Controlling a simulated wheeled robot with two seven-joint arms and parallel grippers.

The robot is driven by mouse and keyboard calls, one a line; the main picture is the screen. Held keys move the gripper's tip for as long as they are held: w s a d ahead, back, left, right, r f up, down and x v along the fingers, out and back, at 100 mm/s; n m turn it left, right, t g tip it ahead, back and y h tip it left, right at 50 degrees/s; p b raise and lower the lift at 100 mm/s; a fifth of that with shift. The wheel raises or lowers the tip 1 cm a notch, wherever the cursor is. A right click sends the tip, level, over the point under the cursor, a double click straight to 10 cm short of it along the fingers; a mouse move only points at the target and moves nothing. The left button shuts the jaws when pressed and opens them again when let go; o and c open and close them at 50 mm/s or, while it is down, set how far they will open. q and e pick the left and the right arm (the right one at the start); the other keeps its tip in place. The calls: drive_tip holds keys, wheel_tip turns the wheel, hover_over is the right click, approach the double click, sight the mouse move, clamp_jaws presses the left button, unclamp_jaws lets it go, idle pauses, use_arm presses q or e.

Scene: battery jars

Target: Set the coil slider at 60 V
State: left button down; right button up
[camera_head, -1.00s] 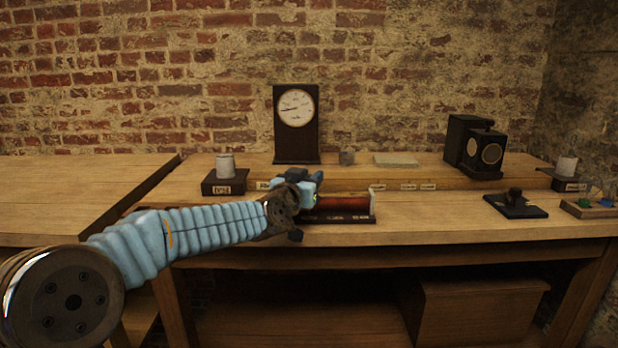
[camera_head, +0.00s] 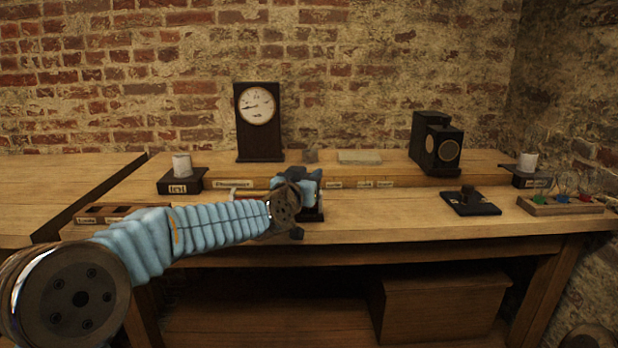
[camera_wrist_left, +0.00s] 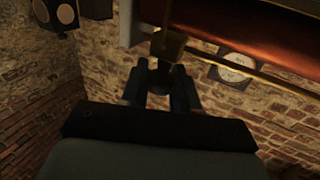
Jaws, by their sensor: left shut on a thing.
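The coil (camera_head: 243,194) lies on the bench and is mostly hidden behind my left arm and gripper. Its reddish winding (camera_wrist_left: 215,15) and brass rod (camera_wrist_left: 225,60) cross the top of the left wrist view. The brass slider (camera_wrist_left: 167,44) sits on the rod. My left gripper (camera_head: 308,180) is at the right part of the coil. In the left wrist view, its fingers (camera_wrist_left: 170,88) are shut on the dark knob below the brass slider. The volt scale cannot be read. The dial meter (camera_head: 257,105) stands behind, its needle pointing left. My right gripper is not in view.
A dark box with a round face (camera_head: 436,145) and a black key switch (camera_head: 470,201) stand to the right. White jars stand on dark blocks at left (camera_head: 182,167) and right (camera_head: 526,164). A terminal board (camera_head: 560,205) lies far right. The bench front between coil and switch is clear.

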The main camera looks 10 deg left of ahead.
use_arm(q)
drive_tip(key=shift+d+r, duration=0.15)
drive_tip(key=shift+r, duration=0.45)
drive_tip(key=c, duration=0.9)
unclamp_jaws()
drive_tip(key=shift+d, duration=0.15)
drive_tip(key=shift+f, duration=0.25)
drive_tip(key=s+a+b, duration=0.1)
drive_tip(key=s, duration=1.2)
drive_tip(key=shift+s+a, duration=0.35)
drive_tip(key=shift+s, duration=0.05)
drive_tip(key=shift+f, duration=0.1)
